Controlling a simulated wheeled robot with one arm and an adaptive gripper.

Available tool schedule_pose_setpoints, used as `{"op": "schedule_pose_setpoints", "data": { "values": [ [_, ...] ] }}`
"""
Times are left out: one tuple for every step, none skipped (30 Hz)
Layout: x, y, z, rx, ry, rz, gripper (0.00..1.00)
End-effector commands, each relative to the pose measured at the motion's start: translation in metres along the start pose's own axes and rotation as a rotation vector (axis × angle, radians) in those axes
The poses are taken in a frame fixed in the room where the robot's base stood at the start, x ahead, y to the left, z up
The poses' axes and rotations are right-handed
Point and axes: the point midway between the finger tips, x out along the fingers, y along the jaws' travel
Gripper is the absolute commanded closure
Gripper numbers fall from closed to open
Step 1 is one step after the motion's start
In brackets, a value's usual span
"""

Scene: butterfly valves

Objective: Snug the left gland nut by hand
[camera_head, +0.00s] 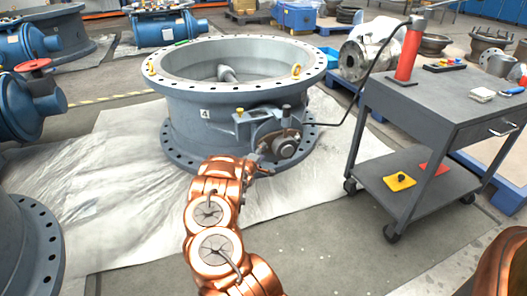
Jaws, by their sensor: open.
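The gland nuts are too small to tell apart, and the left one may be hidden by my gripper. My copper arm reaches up from the bottom. My gripper (262,165) is open, close to the left side of the fitting. I cannot tell whether it touches anything.
A grey cart (450,100) stands to the right, with a red cylinder (410,52) and small tools on top. A dark hose runs from the cylinder to the fitting. Blue actuators (30,100) and another flange (28,245) are at left. The sheet (110,215) has free room.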

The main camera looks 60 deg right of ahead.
Motion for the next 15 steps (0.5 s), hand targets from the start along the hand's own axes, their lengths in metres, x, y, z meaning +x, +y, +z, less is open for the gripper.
{"op": "schedule_pose_setpoints", "data": {
  "values": [
    [-0.006, 0.002, -0.001, 0.000, 0.001, -0.003, 0.44],
    [-0.010, 0.002, -0.001, 0.000, 0.000, -0.003, 0.44],
    [-0.015, 0.003, -0.001, 0.000, 0.000, -0.003, 0.44],
    [-0.019, 0.003, -0.001, 0.000, 0.001, -0.003, 0.44],
    [-0.022, 0.003, -0.002, 0.001, 0.002, -0.003, 0.44],
    [-0.027, 0.004, -0.002, 0.002, 0.002, -0.003, 0.44],
    [-0.031, 0.004, -0.002, 0.002, 0.002, -0.003, 0.44],
    [-0.035, 0.003, -0.001, 0.001, 0.002, -0.003, 0.44],
    [-0.041, 0.002, -0.001, 0.001, 0.001, -0.004, 0.44],
    [-0.045, 0.002, -0.001, 0.001, 0.002, -0.005, 0.44],
    [-0.049, 0.002, -0.002, 0.001, 0.002, -0.005, 0.44],
    [-0.054, 0.003, -0.002, 0.000, 0.002, -0.004, 0.44],
    [-0.058, 0.003, -0.002, 0.000, 0.002, -0.003, 0.44],
    [-0.058, 0.000, -0.007, 0.013, 0.012, -0.013, 0.44],
    [-0.060, -0.002, -0.013, 0.027, 0.022, -0.029, 0.44]
  ]
}}
